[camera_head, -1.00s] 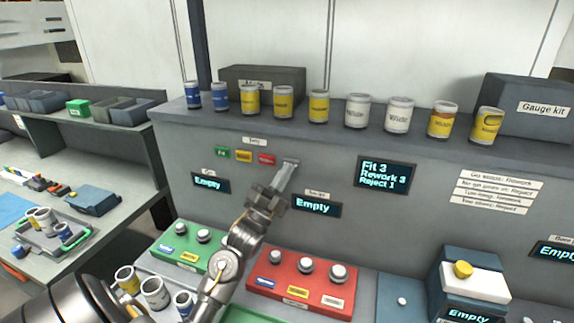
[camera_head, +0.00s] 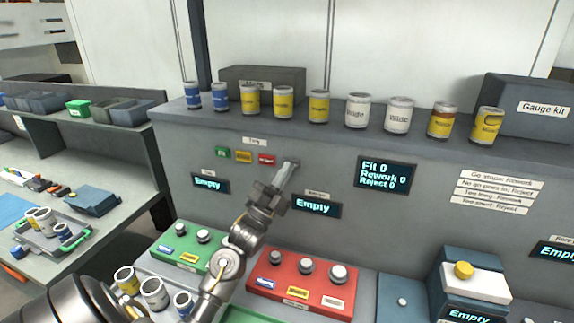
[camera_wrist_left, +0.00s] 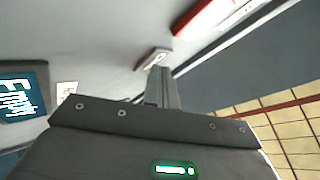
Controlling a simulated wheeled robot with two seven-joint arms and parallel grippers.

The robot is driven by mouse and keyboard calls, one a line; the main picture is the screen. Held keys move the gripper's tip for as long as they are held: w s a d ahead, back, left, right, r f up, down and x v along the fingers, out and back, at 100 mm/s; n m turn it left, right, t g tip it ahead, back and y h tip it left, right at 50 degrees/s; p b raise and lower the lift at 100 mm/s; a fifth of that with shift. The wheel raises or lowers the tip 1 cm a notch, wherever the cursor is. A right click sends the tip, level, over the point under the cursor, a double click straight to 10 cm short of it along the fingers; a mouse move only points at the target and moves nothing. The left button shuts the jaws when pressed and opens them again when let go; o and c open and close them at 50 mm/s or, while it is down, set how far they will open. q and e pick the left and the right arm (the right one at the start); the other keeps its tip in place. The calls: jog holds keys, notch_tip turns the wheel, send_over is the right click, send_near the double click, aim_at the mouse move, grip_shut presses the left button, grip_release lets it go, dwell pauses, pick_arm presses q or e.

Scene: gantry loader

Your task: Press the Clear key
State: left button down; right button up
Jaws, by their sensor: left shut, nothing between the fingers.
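The tally keys are a row on the grey wall panel: green (camera_head: 222,153), yellow (camera_head: 243,156) and red (camera_head: 266,159). At the right end of the row, a pale grey key (camera_wrist_left: 153,58) shows in the left wrist view; its lettering is unreadable, and its place suggests the Clear key. My left gripper (camera_head: 289,166) is shut and empty, its fingertips at this key and largely hiding it in the head view. I cannot tell whether they touch it. The tally display (camera_head: 384,175) reads Fit 0, Rework 0, Reject 0. My right gripper is out of view.
Two "Empty" displays (camera_head: 208,184) (camera_head: 316,207) flank my left wrist. Below are a green button box (camera_head: 187,262) and a red one (camera_head: 305,287). Several cans line the ledge above.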

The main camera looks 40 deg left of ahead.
pick_arm(q)
jog(key=shift+s+d, duration=0.25)
jog(key=shift+s, duration=0.5)
jog(key=shift+s+d+p, duration=0.25)
jog(key=shift+s, duration=0.55)
jog(key=shift+s+d+p, duration=0.3)
jog(key=shift+s, duration=0.45)
jog(key=shift+s+d+p, duration=0.25)
jog(key=shift+s, duration=0.55)
jog(key=shift+w, duration=0.15)
